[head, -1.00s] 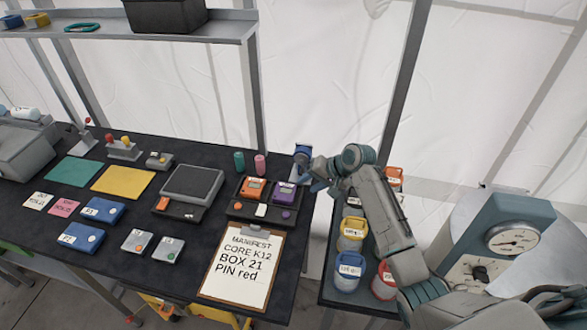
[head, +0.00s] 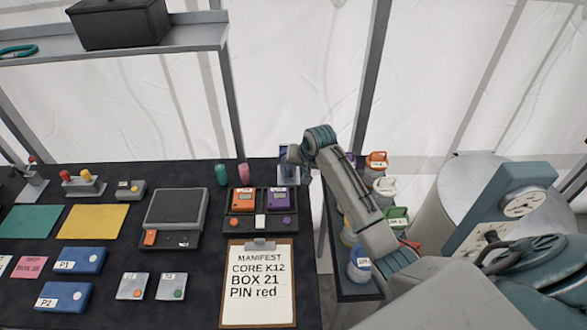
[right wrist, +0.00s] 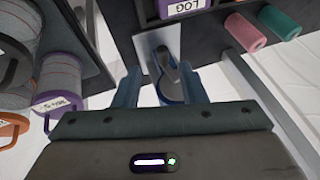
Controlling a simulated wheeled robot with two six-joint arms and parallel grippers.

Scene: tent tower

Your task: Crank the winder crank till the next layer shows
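What looks like the winder, a small blue-and-grey device (head: 288,178), stands at the back right of the dark table, partly hidden by my right gripper (head: 296,157). In the right wrist view a pale grey plate (right wrist: 152,42) shows, with a blue curved piece (right wrist: 171,88), seemingly the crank, in front of it. My right gripper (right wrist: 157,90) has its two fingers apart, one on each side of this piece, with a visible gap on the left. I cannot tell whether the right finger touches it. No layer display can be made out. My left gripper is not in view.
A clipboard manifest (head: 258,300) lies on the table front. Orange (head: 246,199) and purple (head: 278,200) units sit in a black tray behind it. Lidded buckets (head: 384,187) crowd the side bench. A dialled blue-grey stand (head: 497,215) is right.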

